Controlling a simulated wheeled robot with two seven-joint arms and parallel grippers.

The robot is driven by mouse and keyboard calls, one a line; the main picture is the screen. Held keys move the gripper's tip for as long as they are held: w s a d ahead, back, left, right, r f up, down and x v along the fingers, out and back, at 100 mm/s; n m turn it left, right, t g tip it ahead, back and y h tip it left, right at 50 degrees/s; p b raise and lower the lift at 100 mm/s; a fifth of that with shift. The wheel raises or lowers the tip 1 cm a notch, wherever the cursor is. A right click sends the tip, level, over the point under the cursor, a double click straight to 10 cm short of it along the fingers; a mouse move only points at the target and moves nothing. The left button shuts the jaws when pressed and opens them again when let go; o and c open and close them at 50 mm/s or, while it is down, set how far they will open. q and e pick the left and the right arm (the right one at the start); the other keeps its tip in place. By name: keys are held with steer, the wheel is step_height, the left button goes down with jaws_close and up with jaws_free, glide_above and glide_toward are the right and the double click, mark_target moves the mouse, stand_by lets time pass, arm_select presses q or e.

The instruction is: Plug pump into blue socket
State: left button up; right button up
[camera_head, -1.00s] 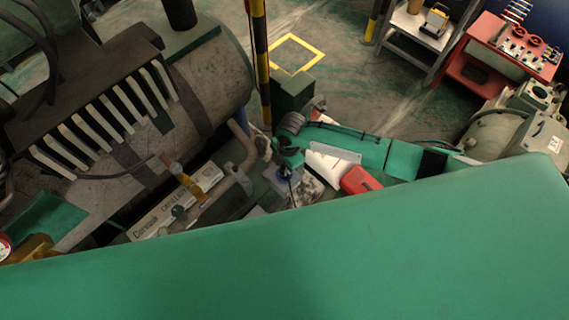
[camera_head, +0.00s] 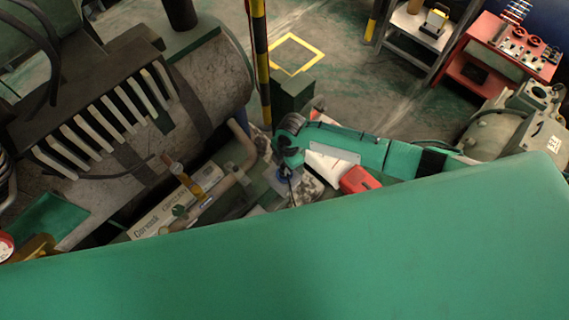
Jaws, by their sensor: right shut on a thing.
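My right gripper (camera_head: 287,172) is at the end of the teal arm from the right. It is shut on a small dark thing, which seems to be the pump's plug; its shape is mostly hidden. A small blue patch (camera_head: 282,177), probably the blue socket, shows right at the gripper tip. I cannot tell whether plug and socket touch. A red and white machine (camera_head: 358,180), which may be the pump, stands just right of the gripper, partly behind my arm. My left gripper is not in view.
A large grey tank (camera_head: 205,85) with a slatted dark unit fills the left. Pipes with a yellow fitting (camera_head: 192,187) run beside it. A yellow-black post (camera_head: 263,75) stands behind the gripper. A red tool cart (camera_head: 480,72) is far right. Open floor lies at the back.

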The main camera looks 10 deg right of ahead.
steer(key=shift+f+b, duration=1)
steer(key=shift+f, duration=0.6)
stand_by(0.4)
steer(key=o, duration=1)
steer(key=shift+c, duration=0.2)
step_height(320, 180, up, 14)
steer(key=d+b, duration=0.1)
steer(key=shift+w+d, duration=0.3)
steer(key=shift+f, duration=0.1)
